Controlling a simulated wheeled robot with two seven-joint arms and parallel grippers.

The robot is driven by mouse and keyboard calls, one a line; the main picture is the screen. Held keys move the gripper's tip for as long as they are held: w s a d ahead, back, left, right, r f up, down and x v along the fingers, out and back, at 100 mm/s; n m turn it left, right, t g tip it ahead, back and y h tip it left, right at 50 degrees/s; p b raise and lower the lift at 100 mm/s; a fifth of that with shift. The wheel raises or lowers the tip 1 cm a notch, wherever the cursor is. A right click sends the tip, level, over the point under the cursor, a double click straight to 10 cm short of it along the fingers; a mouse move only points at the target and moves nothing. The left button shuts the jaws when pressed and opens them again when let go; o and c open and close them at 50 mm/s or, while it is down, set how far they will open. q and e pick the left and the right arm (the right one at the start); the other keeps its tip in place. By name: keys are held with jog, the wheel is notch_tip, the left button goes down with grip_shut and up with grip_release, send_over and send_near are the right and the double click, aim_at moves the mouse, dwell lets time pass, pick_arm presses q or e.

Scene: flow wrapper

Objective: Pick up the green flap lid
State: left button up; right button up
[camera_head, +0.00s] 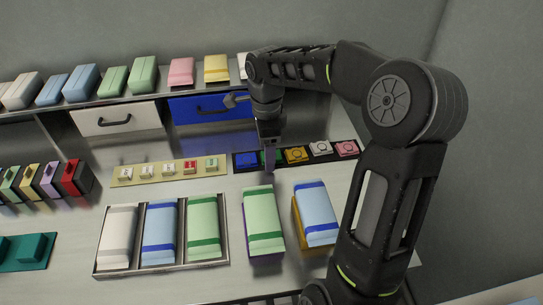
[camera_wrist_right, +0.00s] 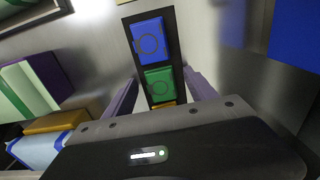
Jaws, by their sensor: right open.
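The green flap lid (camera_wrist_right: 159,84) is a square green piece with a round mark, lying in a dark strip rack (camera_wrist_right: 136,70) beside a blue lid (camera_wrist_right: 149,41). In the head view only a sliver of it shows behind my right gripper (camera_head: 269,168). My right gripper is open and points down at the rack. In the right wrist view its two fingers (camera_wrist_right: 160,82) stand apart on either side of the green lid, with nothing visibly held. I cannot tell how far above it the fingertips are. My left gripper is out of view.
The rack also holds orange (camera_head: 296,154), white (camera_head: 321,148) and pink lids (camera_head: 346,148). A yellow strip (camera_head: 122,177) with small pieces lies left of it. Wrapped packs (camera_head: 264,222) and a metal tray (camera_head: 182,268) stand in front; a blue drawer (camera_head: 211,108) is behind.

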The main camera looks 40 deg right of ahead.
jog(key=shift+c, duration=0.2)
jog(key=c, duration=1.4)
